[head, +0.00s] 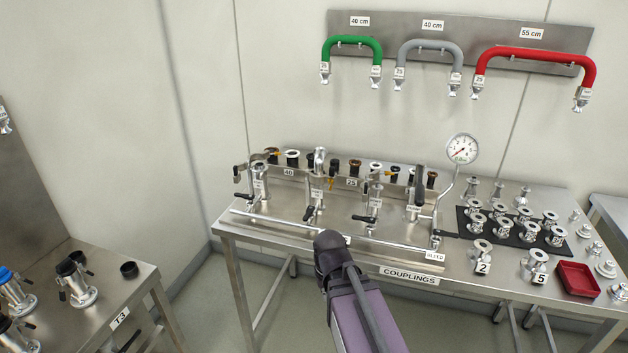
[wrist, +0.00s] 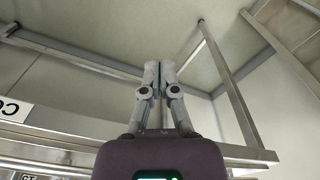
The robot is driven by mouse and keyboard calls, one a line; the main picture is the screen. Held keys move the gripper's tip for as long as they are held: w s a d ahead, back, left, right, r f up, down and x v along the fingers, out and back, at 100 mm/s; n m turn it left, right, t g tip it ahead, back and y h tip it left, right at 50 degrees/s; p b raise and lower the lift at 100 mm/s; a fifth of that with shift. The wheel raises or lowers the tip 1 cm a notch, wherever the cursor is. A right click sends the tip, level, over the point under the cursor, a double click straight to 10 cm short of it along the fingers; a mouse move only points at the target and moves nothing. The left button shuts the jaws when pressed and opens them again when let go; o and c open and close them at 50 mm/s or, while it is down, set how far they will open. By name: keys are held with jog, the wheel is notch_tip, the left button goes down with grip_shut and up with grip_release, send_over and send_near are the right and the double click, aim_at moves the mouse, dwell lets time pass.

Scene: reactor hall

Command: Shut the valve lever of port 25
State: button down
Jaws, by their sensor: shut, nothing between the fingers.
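On the couplings bench stands a row of metal ports with valve levers, in the head view. A plate reading 25 (head: 351,182) sits behind the row; the small tags on the ports are too small to read, so I cannot tell which lever is port 25's. Black-handled levers show at the front left (head: 242,195), front middle (head: 309,213) and front right (head: 365,218). A larger black handle (head: 420,185) stands upright near the gauge. My gripper (wrist: 160,68) is shut and empty in the wrist view, apart from any lever. My arm hides its fingers in the head view.
A pressure gauge (head: 462,149), a black mat (head: 505,247) with fittings and a red tray (head: 578,279) are to the right. Another table (head: 130,290) is at the left.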

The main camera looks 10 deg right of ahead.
jog(key=w+r+m+p, duration=0.2)
jog(key=w+r+p, duration=0.1)
jog(key=r+p, duration=0.55)
jog(key=w+r+m+p, duration=0.2)
jog(key=w+r+p, duration=0.1)
jog(key=r+p, duration=0.5)
jog(key=w+d+r+m, duration=0.1)
jog(key=w+m, duration=1.3)
jog(key=w, duration=0.1)
jog(key=shift+d+r, duration=0.15)
jog(key=shift+r, duration=0.2)
jog(key=shift+f, duration=0.25)
